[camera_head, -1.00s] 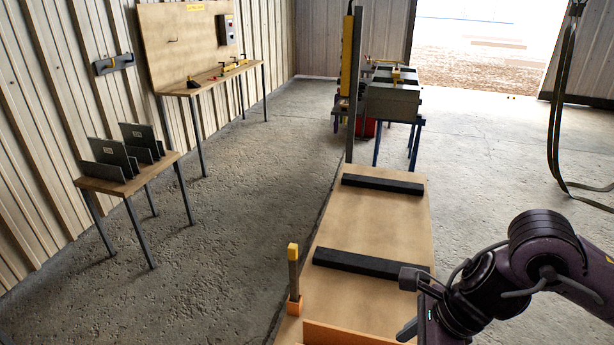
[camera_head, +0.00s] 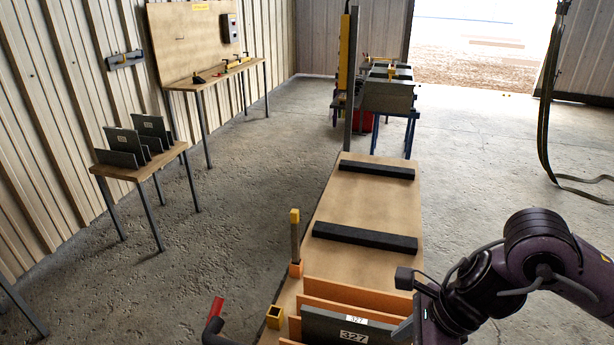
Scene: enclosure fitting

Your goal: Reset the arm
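My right arm comes in from the lower right, bent at a dark purple elbow joint. My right gripper (camera_head: 408,328) is at the bottom edge, beside the right end of a dark panel (camera_head: 322,325) labelled 327. One grey finger shows; the rest is cut off or hidden, so its opening and any contact with the panel are unclear. The panel stands upright in front of orange dividers (camera_head: 345,294) on the wooden bench (camera_head: 368,212). My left gripper is not in view.
Two black bars (camera_head: 365,237) lie across the bench. A yellow-topped post (camera_head: 295,240) stands at its left edge. A red-tipped handle (camera_head: 214,312) is lower left. A small table (camera_head: 130,174) holds several dark panels. The concrete floor between is open.

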